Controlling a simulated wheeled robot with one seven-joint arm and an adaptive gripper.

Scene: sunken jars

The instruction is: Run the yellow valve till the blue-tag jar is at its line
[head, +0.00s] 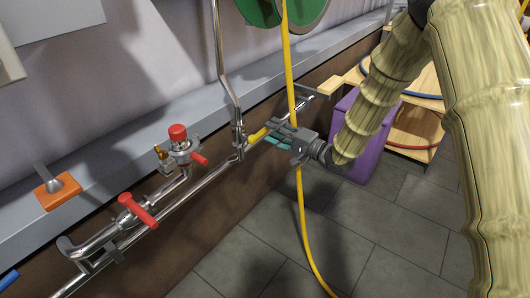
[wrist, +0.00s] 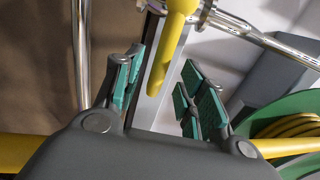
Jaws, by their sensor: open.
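The yellow valve handle (head: 259,134) sits on the metal pipe along the wall in the head view. In the wrist view the yellow handle (wrist: 168,50) hangs down between my gripper's two green-padded fingers, with a gap visible on both sides. My gripper (head: 274,134) is open around the handle, reaching in from the right; its spread fingers also show in the wrist view (wrist: 163,88). I see no jar, blue tag or fill line in either view.
A yellow hose (head: 290,70) hangs from a green reel (head: 262,8) close by my gripper. A red-handled valve (head: 138,210) and a red-capped fitting (head: 178,134) are on the pipe at left. A purple box (head: 372,140) and wooden shelving (head: 416,128) stand at right.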

